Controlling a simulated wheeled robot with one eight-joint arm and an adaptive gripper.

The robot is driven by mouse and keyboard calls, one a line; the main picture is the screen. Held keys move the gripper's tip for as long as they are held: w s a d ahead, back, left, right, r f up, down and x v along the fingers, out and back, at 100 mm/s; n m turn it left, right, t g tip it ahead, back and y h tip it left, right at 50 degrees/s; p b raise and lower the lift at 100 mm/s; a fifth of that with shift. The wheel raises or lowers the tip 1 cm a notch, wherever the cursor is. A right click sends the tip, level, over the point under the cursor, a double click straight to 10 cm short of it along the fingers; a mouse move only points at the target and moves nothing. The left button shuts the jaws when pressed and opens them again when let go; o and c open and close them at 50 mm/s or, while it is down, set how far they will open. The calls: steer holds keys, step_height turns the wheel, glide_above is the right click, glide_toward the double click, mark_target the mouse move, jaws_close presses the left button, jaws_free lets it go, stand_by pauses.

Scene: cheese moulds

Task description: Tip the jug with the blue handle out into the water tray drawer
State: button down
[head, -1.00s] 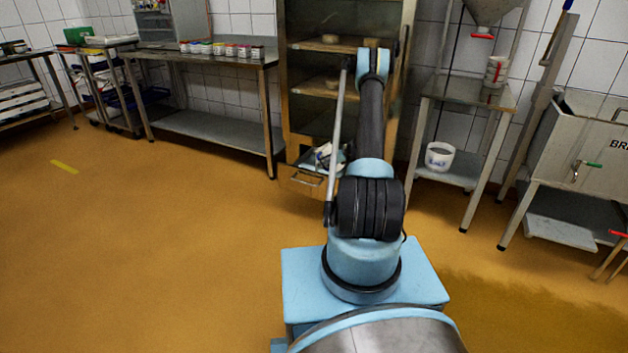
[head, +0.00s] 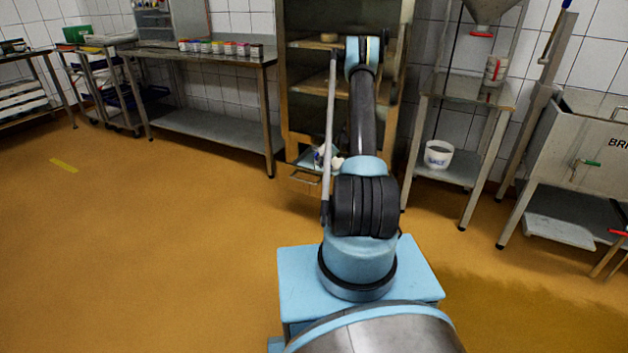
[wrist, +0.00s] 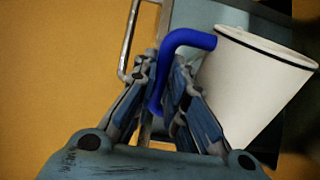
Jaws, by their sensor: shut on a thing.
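The white jug (wrist: 255,85) with the blue handle (wrist: 187,38) fills the right of the wrist view, tilted in the picture. My gripper (wrist: 165,80) is shut on the blue handle, with the jug body to the right of the fingers. The water tray drawer (head: 299,180) is pulled out low on the wooden cabinet in the head view. Its metal pull (wrist: 128,45) and part of its grey-blue inside (wrist: 197,14) show past the jug in the wrist view. My arm mostly hides the gripper in the head view, and the jug's contents are not visible.
The tall cabinet (head: 293,100) has shelves with cheeses above the drawer. A steel table (head: 200,55) with small pots stands left. A steel stand (head: 455,90) with a white bucket (head: 438,154) stands right. The floor at left is clear.

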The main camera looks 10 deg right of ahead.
steer(key=shift+w+a+f+g+h+p, duration=0.1)
steer(key=shift+a+g+h+p, duration=0.1)
steer(key=shift+g+h+p, duration=0.55)
stand_by(0.5)
steer(key=shift+w+a+f+g+h+p, duration=0.1)
steer(key=shift+a+f+g+h+p, duration=0.05)
steer(key=shift+f+h, duration=0.35)
steer(key=shift+w+a+f+g+h+p, duration=0.1)
steer(key=shift+a+f+h+p, duration=0.05)
steer(key=shift+f+h, duration=0.3)
